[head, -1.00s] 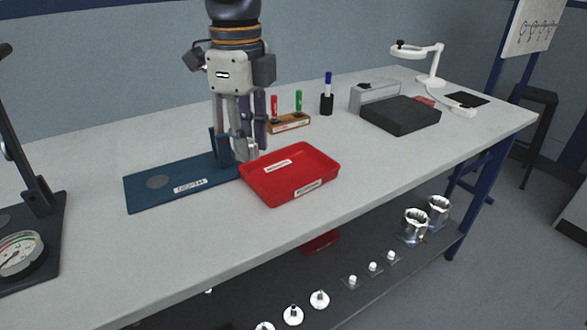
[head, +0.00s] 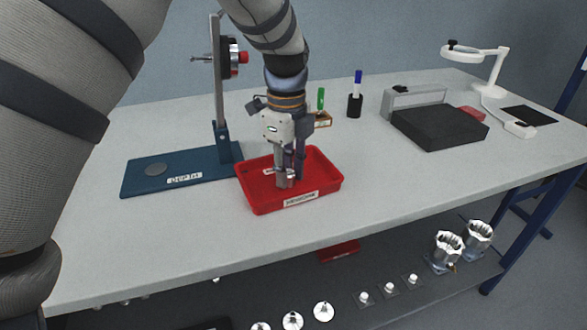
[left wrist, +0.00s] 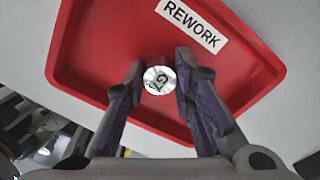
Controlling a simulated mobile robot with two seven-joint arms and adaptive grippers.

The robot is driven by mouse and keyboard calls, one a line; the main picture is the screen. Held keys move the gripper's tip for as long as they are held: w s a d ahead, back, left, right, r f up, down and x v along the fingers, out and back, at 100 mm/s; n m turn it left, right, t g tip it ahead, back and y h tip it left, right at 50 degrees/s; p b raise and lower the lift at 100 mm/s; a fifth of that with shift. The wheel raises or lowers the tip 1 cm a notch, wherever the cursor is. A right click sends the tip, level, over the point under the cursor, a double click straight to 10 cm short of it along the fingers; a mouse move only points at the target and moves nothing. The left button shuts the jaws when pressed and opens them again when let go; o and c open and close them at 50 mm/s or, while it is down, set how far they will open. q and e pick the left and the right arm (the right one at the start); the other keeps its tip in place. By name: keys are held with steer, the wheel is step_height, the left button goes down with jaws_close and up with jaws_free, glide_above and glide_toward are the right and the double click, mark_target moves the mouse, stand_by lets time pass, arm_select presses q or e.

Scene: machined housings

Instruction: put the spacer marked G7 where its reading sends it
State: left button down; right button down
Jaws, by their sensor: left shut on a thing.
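The spacer (left wrist: 160,80) is a small round metal disc with a dark mark that looks like G7, turned in the picture. My left gripper (left wrist: 156,76) is shut on it, a finger at each side. In the head view the left gripper (head: 286,182) points down into the red tray (head: 262,208), its fingertips low inside the walls. The red tray reads REWORK in the left wrist view (left wrist: 85,60). Whether the spacer touches the tray floor I cannot tell. The fingers hide the spacer in the head view. My right gripper is not in view.
A blue gauge stand (head: 205,180) with an upright post and dial stands left of the tray. Behind are a black marker cup (head: 354,106), a black block (head: 440,127) and a white magnifier lamp (head: 492,68). Metal parts lie on the lower shelf. The table front is clear.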

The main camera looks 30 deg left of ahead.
arm_select(q)
steer(key=shift+w+a, duration=0.25)
steer(key=shift+a, duration=0.1)
steer(key=c, duration=1.3)
jaws_free()
steer(key=shift+d, duration=0.1)
steer(key=shift+c, duration=0.2)
step_height(320, 180, up, 12)
steer(key=shift+r, duration=0.15)
